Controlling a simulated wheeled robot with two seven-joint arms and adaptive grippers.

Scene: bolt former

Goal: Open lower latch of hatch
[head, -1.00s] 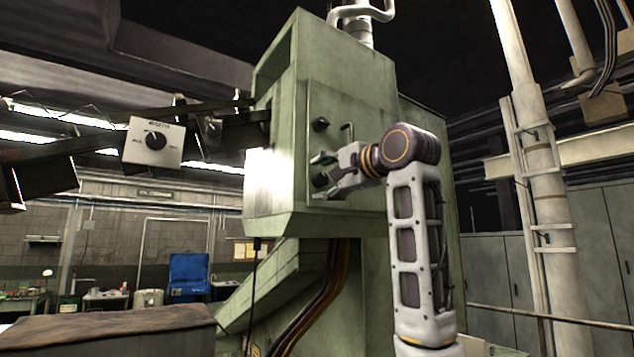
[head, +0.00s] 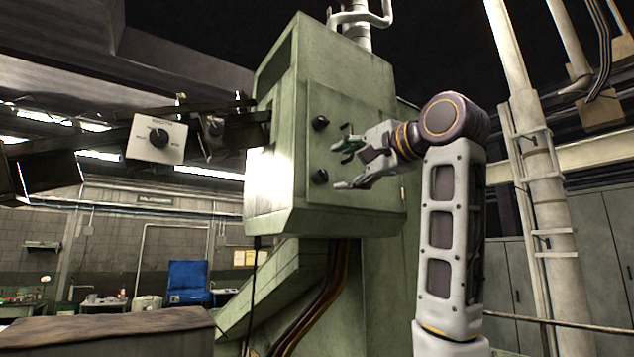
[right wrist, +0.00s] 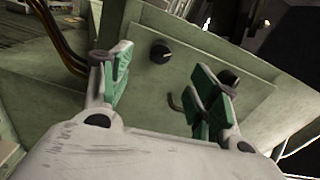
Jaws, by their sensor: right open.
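The hatch (head: 365,125) is a green panel on the side of the machine's housing and looks closed. Its upper latch (head: 320,123) and lower latch (head: 320,177) are black knobs along the left edge. My right gripper (head: 344,163) is open and empty, in front of the hatch, its fingers pointing left, just right of the lower latch and apart from it. In the right wrist view the lower latch (right wrist: 160,53) shows between the green-padded fingers. The upper latch (right wrist: 228,77) is partly behind the right finger. A bent handle (right wrist: 175,102) shows between them. My left gripper is out of view.
A white box with a black dial (head: 157,138) hangs left of the housing. Pipes (head: 515,70) with a ladder-like frame rise at the right. Cables (head: 325,300) run below the housing. The space left of the hatch edge looks free.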

